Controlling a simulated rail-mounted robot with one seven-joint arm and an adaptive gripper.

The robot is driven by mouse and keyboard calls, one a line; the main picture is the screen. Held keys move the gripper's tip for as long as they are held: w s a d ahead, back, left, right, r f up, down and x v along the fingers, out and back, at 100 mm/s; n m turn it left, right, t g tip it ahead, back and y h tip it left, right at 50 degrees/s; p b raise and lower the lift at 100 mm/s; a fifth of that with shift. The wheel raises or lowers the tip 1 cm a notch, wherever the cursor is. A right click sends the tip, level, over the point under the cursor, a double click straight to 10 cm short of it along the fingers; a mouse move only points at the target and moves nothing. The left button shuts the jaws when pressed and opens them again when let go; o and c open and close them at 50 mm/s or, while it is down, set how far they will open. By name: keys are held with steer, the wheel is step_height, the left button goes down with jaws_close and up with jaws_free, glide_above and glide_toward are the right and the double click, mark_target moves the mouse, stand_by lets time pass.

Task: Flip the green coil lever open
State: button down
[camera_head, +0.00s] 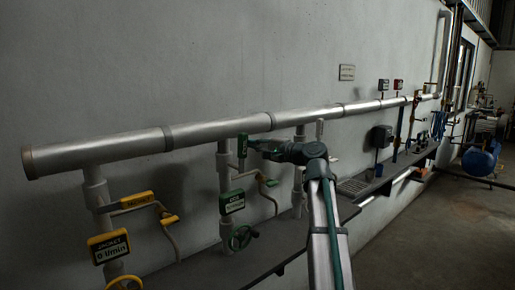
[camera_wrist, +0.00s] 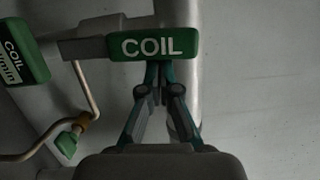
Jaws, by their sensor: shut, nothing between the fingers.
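The green coil lever (camera_head: 242,146) stands upright in front of the big grey pipe in the head view. In the wrist view its green grip, lettered COIL (camera_wrist: 152,46), fills the upper middle, with a grey bar running off to its left. My gripper (camera_head: 252,144) reaches in from the right and its tip is at the lever. In the wrist view my gripper (camera_wrist: 158,72) is shut and empty, fingertips at the lower edge of the grip. The grip partly overlaps the tips, so I cannot tell whether they touch it.
A green coil gauge (camera_head: 232,202) and green handwheel (camera_head: 240,237) sit below the lever. A yellow jacket lever (camera_head: 137,200) and yellow gauge (camera_head: 109,246) are to the left. The large grey pipe (camera_head: 215,134) runs along the wall. A bent thin pipe (camera_wrist: 88,90) is close by.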

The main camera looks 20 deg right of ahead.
steer(key=shift+s+a+r, duration=0.15)
steer(key=shift+a, duration=0.25)
stand_by(0.3)
steer(key=s+d+b, duration=0.1)
steer(key=s+d, duration=0.6)
steer(key=d, duration=0.2)
steer(key=shift+s+b, duration=0.25)
steer(key=shift+b, duration=0.15)
stand_by(0.3)
